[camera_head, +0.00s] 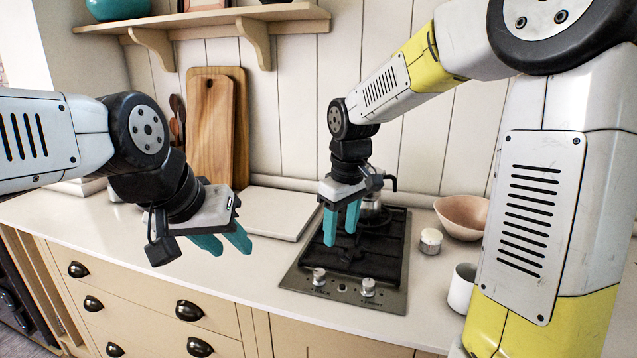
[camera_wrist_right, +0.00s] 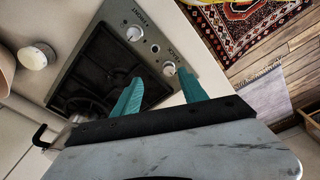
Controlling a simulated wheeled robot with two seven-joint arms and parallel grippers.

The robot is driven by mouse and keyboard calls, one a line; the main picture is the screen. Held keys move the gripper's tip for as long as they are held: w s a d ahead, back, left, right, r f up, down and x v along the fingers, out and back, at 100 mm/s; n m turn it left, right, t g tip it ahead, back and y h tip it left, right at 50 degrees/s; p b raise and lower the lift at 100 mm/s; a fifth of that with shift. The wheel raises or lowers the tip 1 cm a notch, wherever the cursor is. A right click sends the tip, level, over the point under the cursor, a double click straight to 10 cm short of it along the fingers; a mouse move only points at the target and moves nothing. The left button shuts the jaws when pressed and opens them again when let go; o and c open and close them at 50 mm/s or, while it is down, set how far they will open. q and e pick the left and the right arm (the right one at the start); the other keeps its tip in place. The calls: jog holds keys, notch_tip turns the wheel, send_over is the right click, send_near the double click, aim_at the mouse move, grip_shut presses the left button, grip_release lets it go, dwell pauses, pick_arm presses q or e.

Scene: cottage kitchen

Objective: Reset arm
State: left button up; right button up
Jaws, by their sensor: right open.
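My right gripper (camera_head: 341,240) hangs above the black cooktop (camera_head: 302,277) with its two teal fingers pointing down. The fingers are apart, with nothing between them. In the right wrist view the right gripper (camera_wrist_right: 160,92) shows both fingers over the cooktop (camera_wrist_right: 70,98) and its front knobs. My left gripper (camera_head: 230,243) is over the counter at the left, its teal fingers angled down and to the right. Its fingertips are apart and it is empty.
A moka pot (camera_head: 371,207) stands behind the right gripper on the cooktop. A pinkish bowl (camera_head: 462,216), a small lidded jar (camera_head: 431,241) and a white cup (camera_head: 461,288) are to the right. Cutting boards (camera_head: 211,130) lean at the back left. A shelf (camera_head: 205,17) hangs above.

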jog(key=s+d+r+m+t, duration=0.2)
jog(key=s+d+r+m, duration=0.1)
jog(key=s, duration=0.5)
jog(key=s+d+r+m+t+y, duration=0.1)
jog(key=s+d+r+m+t, duration=0.2)
jog(key=s, duration=0.5)
jog(key=d+r+m, duration=0.1)
jog(key=d+m, duration=0.1)
jog(key=d, duration=0.1)
jog(key=shift+s+d+r+y, duration=0.15)
jog(key=shift+s+r+y, duration=0.05)
jog(key=shift+y, duration=0.1)
dwell(0.4)
